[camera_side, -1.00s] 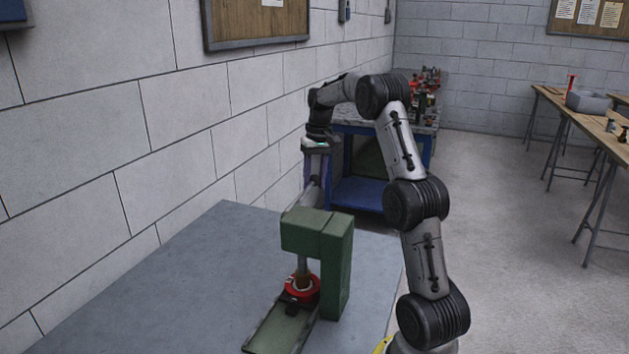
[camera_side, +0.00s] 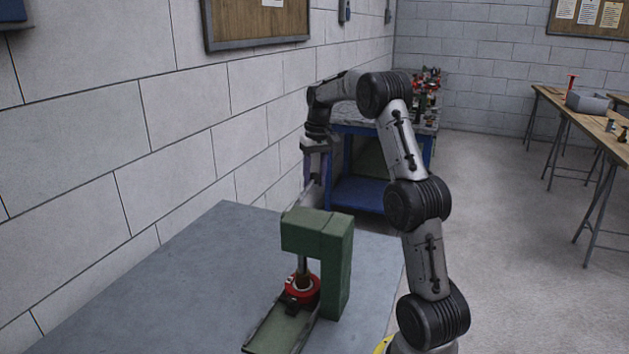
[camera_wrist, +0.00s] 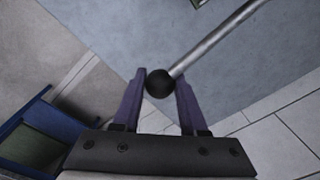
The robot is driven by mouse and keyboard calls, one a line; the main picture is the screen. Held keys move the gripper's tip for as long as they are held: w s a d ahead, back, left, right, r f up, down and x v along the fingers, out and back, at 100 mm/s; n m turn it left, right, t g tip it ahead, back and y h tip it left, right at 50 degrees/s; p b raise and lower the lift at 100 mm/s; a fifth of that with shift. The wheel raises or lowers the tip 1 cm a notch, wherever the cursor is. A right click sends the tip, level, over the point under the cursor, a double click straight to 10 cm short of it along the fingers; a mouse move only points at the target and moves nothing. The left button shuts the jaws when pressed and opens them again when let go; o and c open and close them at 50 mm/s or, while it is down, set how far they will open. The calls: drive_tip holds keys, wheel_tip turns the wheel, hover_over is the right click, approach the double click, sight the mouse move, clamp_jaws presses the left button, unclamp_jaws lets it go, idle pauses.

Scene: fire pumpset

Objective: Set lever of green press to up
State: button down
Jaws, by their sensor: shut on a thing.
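The green press (camera_side: 317,250) stands on the grey table in the side view. A red ring-shaped part (camera_side: 301,289) sits under its ram. The press lever (camera_side: 308,197) rises from behind the press head up to my gripper (camera_side: 317,165). In the wrist view the lever is a grey metal rod (camera_wrist: 215,42) ending in a black ball knob (camera_wrist: 159,83). My gripper (camera_wrist: 160,87) has its two purple fingers on either side of the knob, shut on it. The lever's pivot is hidden behind the press head in the side view.
The grey table (camera_side: 190,290) is bare to the left of the press. A block wall (camera_side: 170,130) runs close along the table's left side. A blue workbench (camera_side: 360,190) with several items stands behind my gripper. Wooden tables (camera_side: 575,110) are far right.

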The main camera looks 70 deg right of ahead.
sight(303, 193)
drive_tip(key=a+r+h, duration=0.1)
drive_tip(key=r, duration=0.1)
drive_tip(key=a+r+h, duration=0.1)
drive_tip(key=r+h, duration=0.1)
drive_tip(key=a+r+h, duration=0.1)
drive_tip(key=r, duration=0.1)
drive_tip(key=shift+r+h, duration=0.25)
drive_tip(key=shift+h, duration=0.05)
drive_tip(key=a+r+h, duration=0.3)
drive_tip(key=a+r, duration=0.2)
drive_tip(key=a, duration=0.1)
drive_tip(key=shift+a+r, duration=0.3)
drive_tip(key=shift+a, duration=0.05)
drive_tip(key=shift+c, duration=2.3)
unclamp_jaws()
drive_tip(key=v, duration=1.3)
drive_tip(key=shift+a+r, duration=0.2)
drive_tip(key=shift+a, duration=0.25)
